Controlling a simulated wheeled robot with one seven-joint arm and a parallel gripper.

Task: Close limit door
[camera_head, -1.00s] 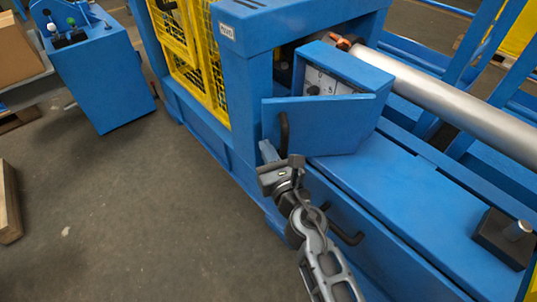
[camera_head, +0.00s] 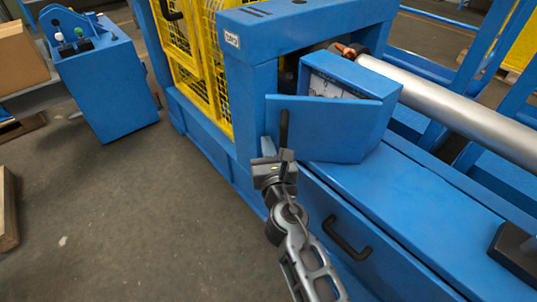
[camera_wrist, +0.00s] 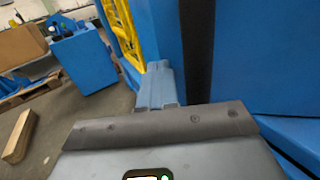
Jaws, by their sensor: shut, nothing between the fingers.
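The limit door (camera_head: 325,125) is a blue panel on the front of a blue box (camera_head: 362,77). It stands ajar, and a wedge of the pale panel inside (camera_head: 335,88) shows above its top edge. A black upright handle (camera_head: 283,130) sits near its left edge. My gripper (camera_head: 285,157) is shut and empty, close to the lower end of the handle; I cannot tell whether it touches. In the wrist view the shut fingers (camera_wrist: 158,85) point toward the blue surface, beside a dark upright strip that is probably the handle.
A blue frame post (camera_head: 250,110) and yellow mesh guard (camera_head: 212,70) stand left of the door. A silver roller (camera_head: 455,105) runs behind. A lower front with a black handle (camera_head: 347,240) lies below right.

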